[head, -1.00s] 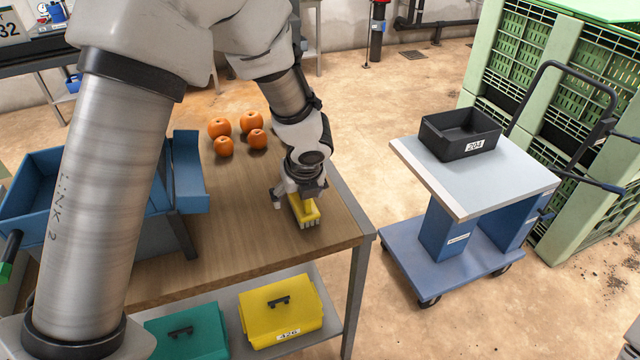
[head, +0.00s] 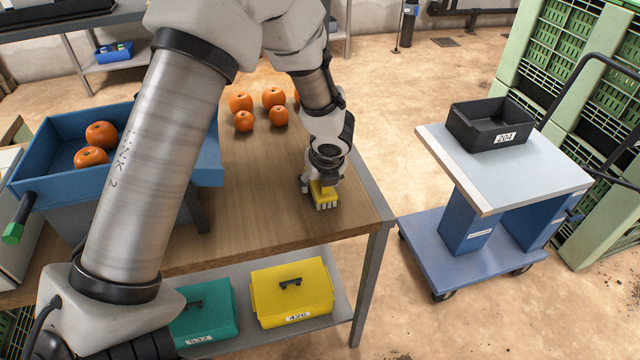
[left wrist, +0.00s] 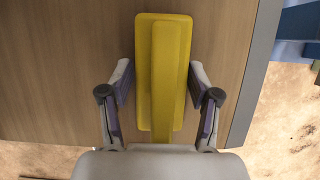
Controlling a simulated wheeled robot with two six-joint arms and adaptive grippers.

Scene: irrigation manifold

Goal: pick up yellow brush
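The yellow brush (head: 324,194) lies on the wooden worktable (head: 255,215) near its right end, its pale bristles facing the table. In the left wrist view the brush (left wrist: 163,70) is a yellow block with a raised handle strip along it. My left gripper (head: 319,184) is right above the brush, pointing down, and hides part of it. In the left wrist view its fingers (left wrist: 160,88) are apart, one on each side of the brush, with a narrow gap at the left and little or none at the right. My right gripper is not in view.
Several oranges (head: 273,96) lie on the table behind my arm. A blue crate (head: 50,187) with oranges stands at the left. Yellow (head: 291,290) and teal (head: 205,310) boxes sit on the lower shelf. A cart with a black bin (head: 490,125) stands to the right, beyond a floor gap.

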